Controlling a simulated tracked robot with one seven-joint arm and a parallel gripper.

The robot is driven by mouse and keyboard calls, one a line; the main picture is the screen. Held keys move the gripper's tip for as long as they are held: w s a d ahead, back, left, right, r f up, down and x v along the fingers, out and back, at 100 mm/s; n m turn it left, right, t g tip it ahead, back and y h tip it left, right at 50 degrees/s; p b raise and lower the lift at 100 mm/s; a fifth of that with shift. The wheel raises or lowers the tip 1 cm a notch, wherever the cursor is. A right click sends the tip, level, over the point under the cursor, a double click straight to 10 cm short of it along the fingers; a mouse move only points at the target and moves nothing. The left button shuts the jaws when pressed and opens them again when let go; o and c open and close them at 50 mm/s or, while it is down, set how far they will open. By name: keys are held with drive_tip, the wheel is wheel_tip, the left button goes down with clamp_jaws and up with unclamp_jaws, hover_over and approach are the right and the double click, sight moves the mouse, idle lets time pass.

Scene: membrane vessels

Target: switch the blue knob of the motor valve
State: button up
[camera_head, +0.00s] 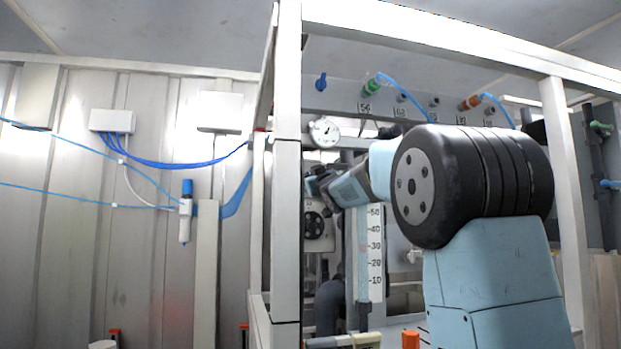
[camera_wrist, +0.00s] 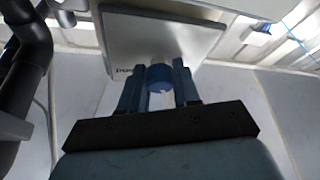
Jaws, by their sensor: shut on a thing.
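In the wrist view the blue knob (camera_wrist: 160,74) sits between the two blue fingers of my gripper (camera_wrist: 156,84), which are shut on it. The knob is attached to a flat light-grey box (camera_wrist: 150,38), which looks like the motor valve's housing; part of a dark label shows beside the left finger. In the head view my gripper (camera_head: 318,185) is at the far left end of my arm, partly behind the frame post.
A white frame post (camera_head: 288,180) stands close left of my gripper. A round gauge (camera_head: 324,132) is just above it, and a numbered scale (camera_head: 376,252) stands below my forearm. In the wrist view, black pipes (camera_wrist: 28,50) run along the left edge.

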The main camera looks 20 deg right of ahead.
drive_tip(key=shift+f+n+g+y, duration=0.1)
drive_tip(key=shift+n+g+y, duration=0.5)
drive_tip(key=shift+n, duration=1)
drive_tip(key=o, duration=1.1)
drive_tip(key=shift+c, duration=0.2)
drive_tip(key=v, duration=1.3)
drive_tip(key=shift+s+f, duration=0.25)
drive_tip(key=shift+f, duration=0.1)
drive_tip(key=shift+d, duration=0.1)
